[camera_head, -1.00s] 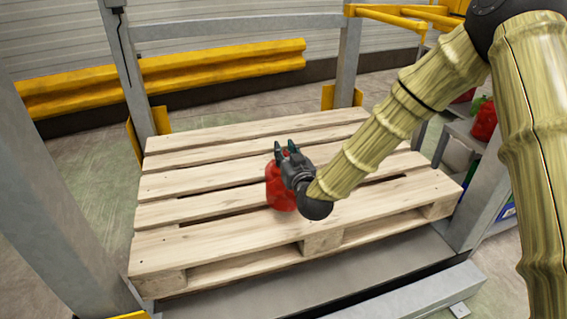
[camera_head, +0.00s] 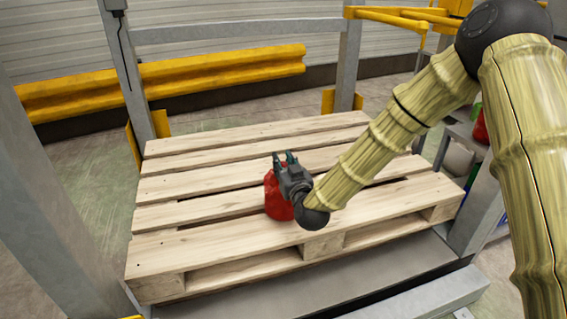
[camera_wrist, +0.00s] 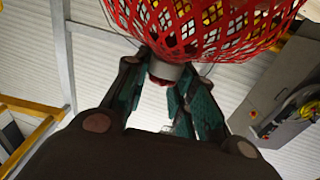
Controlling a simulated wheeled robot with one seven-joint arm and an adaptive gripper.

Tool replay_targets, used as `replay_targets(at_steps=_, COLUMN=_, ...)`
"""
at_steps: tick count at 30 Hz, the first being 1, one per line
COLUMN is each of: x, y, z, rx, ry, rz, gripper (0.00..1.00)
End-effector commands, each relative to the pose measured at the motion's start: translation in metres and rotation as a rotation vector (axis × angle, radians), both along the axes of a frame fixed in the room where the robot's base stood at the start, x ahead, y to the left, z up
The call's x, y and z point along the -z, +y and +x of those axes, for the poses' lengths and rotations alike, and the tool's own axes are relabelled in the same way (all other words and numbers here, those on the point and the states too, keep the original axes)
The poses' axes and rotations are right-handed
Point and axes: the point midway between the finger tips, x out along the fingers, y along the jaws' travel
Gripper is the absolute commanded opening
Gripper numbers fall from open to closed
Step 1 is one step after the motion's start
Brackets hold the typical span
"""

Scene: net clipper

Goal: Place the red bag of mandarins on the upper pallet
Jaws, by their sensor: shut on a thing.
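The red net bag of mandarins (camera_head: 277,203) is over the middle of the wooden upper pallet (camera_head: 215,246). Part of the bag is behind my gripper (camera_head: 285,160). In the wrist view my gripper (camera_wrist: 168,88) has its fingers closed around the grey neck of the bag (camera_wrist: 205,25), and the red mesh fills the top of the picture. I cannot tell whether the bag touches the pallet boards.
The pallet top is otherwise bare. Grey metal posts (camera_head: 128,75) stand at its corners. A yellow rail (camera_head: 220,66) runs behind it. At the right, a shelf with goods (camera_head: 460,155) is partly hidden by my arm.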

Motion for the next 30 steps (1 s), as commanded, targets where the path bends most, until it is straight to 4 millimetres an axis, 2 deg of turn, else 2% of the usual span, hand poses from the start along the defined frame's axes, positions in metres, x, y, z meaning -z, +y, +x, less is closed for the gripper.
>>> replay_targets(at_steps=1, x=0.001, y=0.000, z=0.000, rx=0.000, ry=-0.002, rz=0.001, gripper=0.00)
replay_targets(at_steps=2, x=0.001, y=0.000, z=0.000, rx=0.000, ry=0.000, rz=0.000, gripper=0.31)
replay_targets(at_steps=5, x=0.001, y=0.000, z=0.000, rx=0.000, ry=0.000, rz=0.000, gripper=0.47)
replay_targets(at_steps=17, x=-0.003, y=0.000, z=-0.001, rx=0.000, ry=0.001, rz=0.000, gripper=0.47)
replay_targets(at_steps=22, x=-0.003, y=-0.007, z=-0.022, rx=0.000, ry=0.002, rz=-0.002, gripper=0.47)
replay_targets(at_steps=30, x=-0.003, y=-0.023, z=-0.070, rx=0.000, ry=0.003, rz=-0.001, gripper=0.47)
